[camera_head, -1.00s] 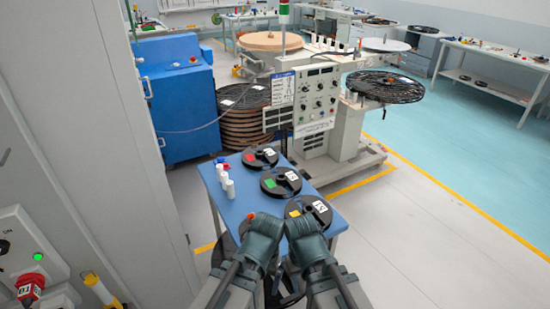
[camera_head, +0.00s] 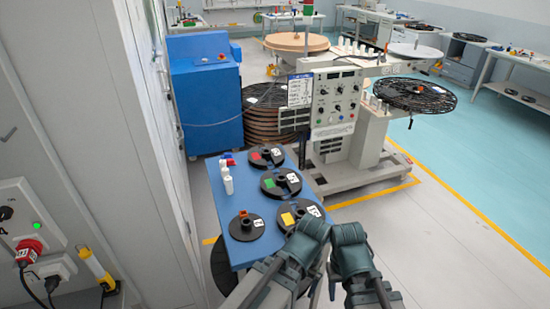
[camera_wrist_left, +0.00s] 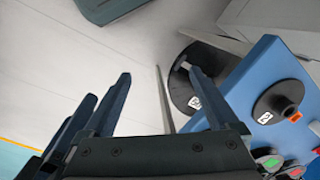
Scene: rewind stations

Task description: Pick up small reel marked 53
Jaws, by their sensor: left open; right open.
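Several small black reels lie flat on the blue table (camera_head: 232,203). One has a red patch (camera_head: 258,158), one a green patch (camera_head: 272,188), one a yellow patch (camera_head: 289,219), and one at the near left has an orange-topped hub (camera_head: 246,226). Their white number labels are too small to read surely, so I cannot tell which is 53. My left gripper (camera_head: 312,230) is open and empty at the table's near right corner, just below the yellow-patch reel. My right gripper (camera_head: 348,234) is open beside it. The left wrist view shows the open left fingers (camera_wrist_left: 160,75).
White and coloured small items (camera_head: 227,176) stand along the table's left side. A larger dark reel (camera_head: 222,265) is under the table. A control-panel machine (camera_head: 337,100) stands behind. A grey cabinet wall (camera_head: 150,150) is close on the left. Floor at right is clear.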

